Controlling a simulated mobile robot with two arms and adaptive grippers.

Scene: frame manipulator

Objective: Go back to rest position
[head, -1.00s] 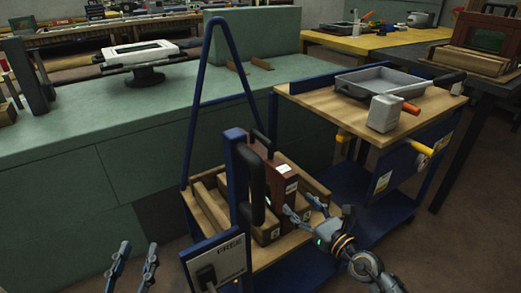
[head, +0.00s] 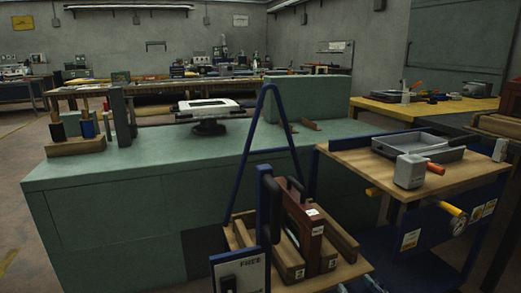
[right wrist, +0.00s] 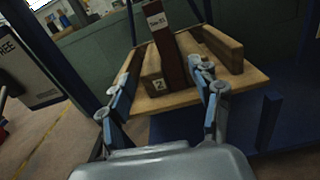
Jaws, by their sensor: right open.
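My right gripper (right wrist: 166,64) is open and empty in the right wrist view, its two blue-grey fingers apart. Beyond the fingertips, a dark red-brown wooden piece (right wrist: 170,50) with a white label stands on a wooden shelf (right wrist: 252,77), beside light wooden bars (right wrist: 220,48). In the head view, that red-brown piece (head: 308,228) stands among the bars on the lower shelf of a blue cart.
A green workbench (head: 110,205) with a white frame on a stand (head: 208,108) fills the left and middle. A blue trolley (head: 420,185) at right carries a grey tray (head: 435,146). A blue A-shaped frame (head: 243,165) rises from the cart. Floor is open at far left.

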